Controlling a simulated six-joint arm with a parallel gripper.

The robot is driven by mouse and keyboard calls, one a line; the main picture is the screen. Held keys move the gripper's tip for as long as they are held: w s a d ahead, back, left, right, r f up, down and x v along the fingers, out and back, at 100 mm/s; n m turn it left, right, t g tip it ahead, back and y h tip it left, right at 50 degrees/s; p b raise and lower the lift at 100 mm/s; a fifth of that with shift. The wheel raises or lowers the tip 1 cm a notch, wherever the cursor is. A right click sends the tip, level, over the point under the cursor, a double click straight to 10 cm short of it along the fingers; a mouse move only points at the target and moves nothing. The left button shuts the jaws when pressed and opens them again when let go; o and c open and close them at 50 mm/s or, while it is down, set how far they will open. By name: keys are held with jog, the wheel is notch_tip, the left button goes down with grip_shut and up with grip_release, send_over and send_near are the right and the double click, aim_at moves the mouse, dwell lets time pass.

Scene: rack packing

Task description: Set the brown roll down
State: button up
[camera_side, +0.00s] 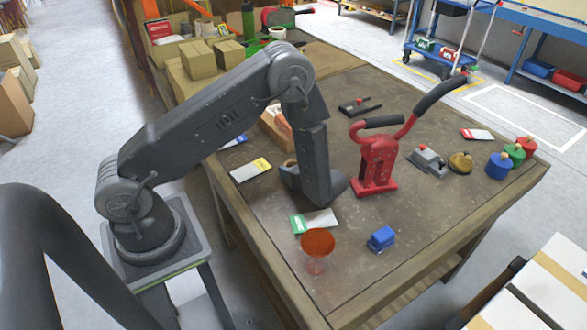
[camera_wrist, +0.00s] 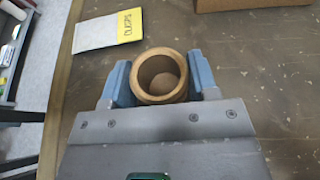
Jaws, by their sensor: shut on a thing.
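The brown roll (camera_wrist: 160,72) is a short ring with a hollow middle, seen from above in the wrist view. My gripper (camera_wrist: 160,82) has its two blue fingers shut on the outside of the roll, one on each side. In the side view a small part of the roll (camera_side: 289,163) shows beside my wrist, low over the table (camera_side: 330,105). My wrist hides most of it there. Whether the underside touches the table cannot be told.
A white card with a yellow label (camera_side: 250,170) lies left of the roll, and a green-edged card (camera_side: 314,222) lies in front. An open box (camera_side: 275,128) is behind. A red tool (camera_side: 376,165) stands to the right.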

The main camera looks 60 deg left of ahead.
jog(key=shift+f, duration=0.15)
jog(key=o, duration=0.9)
jog(key=shift+o, duration=0.2)
jog(key=shift+d, duration=0.1)
jog(key=v, duration=1.2)
